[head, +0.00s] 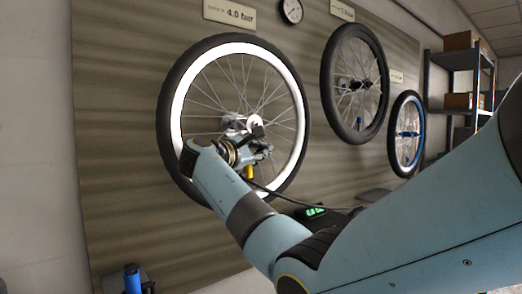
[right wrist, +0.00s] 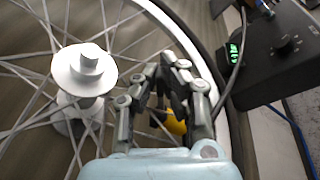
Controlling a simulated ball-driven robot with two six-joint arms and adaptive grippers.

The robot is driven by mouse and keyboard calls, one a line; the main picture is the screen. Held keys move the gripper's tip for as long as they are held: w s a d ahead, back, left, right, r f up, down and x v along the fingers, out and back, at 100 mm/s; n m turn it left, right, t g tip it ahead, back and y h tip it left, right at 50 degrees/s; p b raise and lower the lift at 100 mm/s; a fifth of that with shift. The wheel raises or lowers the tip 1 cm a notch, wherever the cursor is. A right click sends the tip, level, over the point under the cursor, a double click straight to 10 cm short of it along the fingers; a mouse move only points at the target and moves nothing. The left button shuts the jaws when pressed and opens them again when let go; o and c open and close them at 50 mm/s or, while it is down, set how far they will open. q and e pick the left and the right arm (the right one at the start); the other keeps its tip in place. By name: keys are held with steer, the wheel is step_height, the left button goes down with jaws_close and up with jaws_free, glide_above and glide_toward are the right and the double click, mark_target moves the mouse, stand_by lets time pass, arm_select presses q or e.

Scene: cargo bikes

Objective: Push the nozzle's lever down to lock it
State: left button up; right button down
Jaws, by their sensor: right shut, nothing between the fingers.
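The yellow nozzle (head: 249,171) is at the lower inside of the large white-rimmed wheel (head: 178,110). In the right wrist view the yellow nozzle (right wrist: 176,124) shows behind and between my fingers, partly hidden by them. Its lever cannot be clearly told from the dark finger parts. My right gripper (head: 264,151) is in front of the wheel, just below its hub. In the right wrist view the right gripper (right wrist: 174,62) is shut with nothing held, its fingertips close together over the nozzle's area. Whether they touch it cannot be told. My left gripper is out of view.
The wheel's silver hub (right wrist: 85,70) sticks out left of my fingers. A black box with a green display (head: 316,211) stands right, with a dark hose (right wrist: 236,75) near the rim. Two more wheels (head: 328,75) (head: 394,130) hang on the panel.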

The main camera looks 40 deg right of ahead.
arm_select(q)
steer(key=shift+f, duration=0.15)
arm_select(e)
steer(key=shift+f, duration=0.15)
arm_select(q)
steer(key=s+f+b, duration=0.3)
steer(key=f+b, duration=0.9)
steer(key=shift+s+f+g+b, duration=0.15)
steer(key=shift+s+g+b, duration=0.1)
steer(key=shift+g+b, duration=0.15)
arm_select(e)
step_height(320, 180, down, 5)
steer(key=m, duration=1.3)
steer(key=shift+m, duration=0.4)
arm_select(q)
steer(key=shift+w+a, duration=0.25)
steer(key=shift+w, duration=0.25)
arm_select(e)
steer(key=c, duration=1.5)
jaws_free()
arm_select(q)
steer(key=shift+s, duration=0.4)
arm_select(e)
steer(key=shift+o, duration=0.2)
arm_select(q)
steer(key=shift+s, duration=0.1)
